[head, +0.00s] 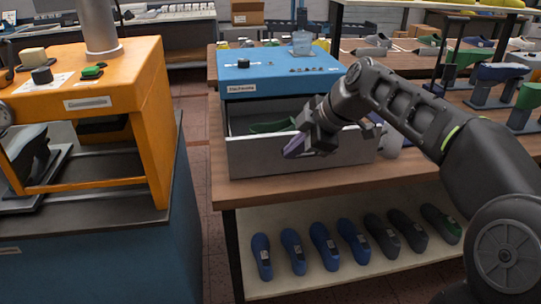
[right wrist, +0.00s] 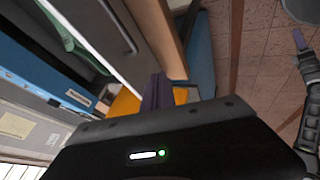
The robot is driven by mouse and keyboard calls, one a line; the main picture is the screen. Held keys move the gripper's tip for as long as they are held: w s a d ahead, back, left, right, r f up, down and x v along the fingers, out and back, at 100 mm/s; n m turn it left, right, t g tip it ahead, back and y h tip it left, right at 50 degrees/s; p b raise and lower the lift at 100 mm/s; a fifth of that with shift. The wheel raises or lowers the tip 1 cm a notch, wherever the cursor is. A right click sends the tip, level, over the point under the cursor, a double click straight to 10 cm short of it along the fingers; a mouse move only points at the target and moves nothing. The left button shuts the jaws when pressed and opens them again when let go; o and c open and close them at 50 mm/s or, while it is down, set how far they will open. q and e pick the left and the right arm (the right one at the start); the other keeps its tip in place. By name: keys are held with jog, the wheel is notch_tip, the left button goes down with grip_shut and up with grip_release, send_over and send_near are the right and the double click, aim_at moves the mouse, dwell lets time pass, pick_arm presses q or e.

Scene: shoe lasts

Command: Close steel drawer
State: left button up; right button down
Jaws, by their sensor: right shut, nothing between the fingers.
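The steel drawer (head: 262,157) stands pulled out of the blue-topped cabinet (head: 275,75) on the wooden table. A green shoe last (head: 272,126) lies inside it. My right gripper (head: 296,148) is shut and empty, at the drawer's front panel near its middle in the head view. I cannot tell whether it touches the panel. In the right wrist view its purple fingers (right wrist: 157,92) are beside the drawer's edge (right wrist: 100,40). A dark arm with a purple tip at the right of that view looks like my left gripper (right wrist: 300,42); its jaws are unclear.
An orange machine frame (head: 130,90) on a blue base stands to the left, across a narrow floor gap. A lower shelf (head: 330,280) holds a row of blue, dark and green shoe lasts. More lasts on stands (head: 500,75) fill the table's right side.

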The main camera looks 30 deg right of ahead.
send_near(261, 166)
jog(key=f, duration=0.1)
jog(key=s+a+f, duration=0.1)
jog(key=a+f, duration=0.1)
jog(key=shift+s+a+f, duration=0.15)
jog(key=shift+s+f, duration=0.1)
jog(key=w, duration=0.1)
jog(key=w+d+p, duration=0.1)
jog(key=w, duration=0.1)
jog(key=shift+w+f, duration=0.1)
jog(key=shift+w, duration=0.05)
jog(key=shift+w+d, duration=0.15)
jog(key=shift+w, duration=0.25)
